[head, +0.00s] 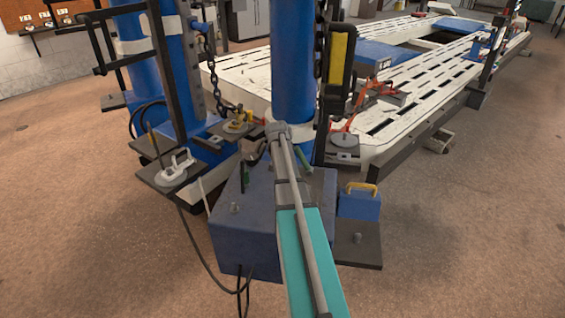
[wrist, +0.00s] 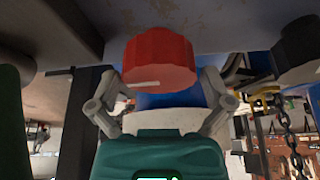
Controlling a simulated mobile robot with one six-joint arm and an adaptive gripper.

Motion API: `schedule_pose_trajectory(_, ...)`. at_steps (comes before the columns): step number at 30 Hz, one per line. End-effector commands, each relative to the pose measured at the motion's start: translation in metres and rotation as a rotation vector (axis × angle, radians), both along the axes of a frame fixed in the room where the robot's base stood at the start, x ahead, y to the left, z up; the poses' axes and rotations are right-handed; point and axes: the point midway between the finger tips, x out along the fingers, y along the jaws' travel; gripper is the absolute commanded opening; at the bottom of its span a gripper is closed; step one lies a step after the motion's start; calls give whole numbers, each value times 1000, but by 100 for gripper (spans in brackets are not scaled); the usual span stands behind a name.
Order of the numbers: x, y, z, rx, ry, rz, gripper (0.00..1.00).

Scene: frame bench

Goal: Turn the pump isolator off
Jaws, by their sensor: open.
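A red ribbed rotary knob (wrist: 160,58), likely the pump isolator, sits in the upper middle of the wrist view. A pale mark runs nearly level along its lower left edge. My gripper (wrist: 164,84) is open, with one grey finger on each side of the knob's lower part. I cannot tell whether either fingertip touches it. In the head view my arm reaches toward the blue-grey box (head: 243,232) by the blue column (head: 293,60). The red knob and my gripper's fingers cannot be made out there.
In the wrist view a black knob (wrist: 300,45) is to the right, a chain (wrist: 287,125) hangs at lower right, and a green part (wrist: 12,95) is close on the left. A white frame bench (head: 245,80) stands behind. Open floor (head: 480,230) lies right.

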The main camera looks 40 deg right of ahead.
Motion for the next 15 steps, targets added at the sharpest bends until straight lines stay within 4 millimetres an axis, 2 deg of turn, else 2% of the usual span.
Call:
schedule_pose_trajectory(5, 0, 0, 0, 0, 0, 0, 100)
schedule_pose_trajectory(15, 0, 0, 0, 0, 0, -1, 38)
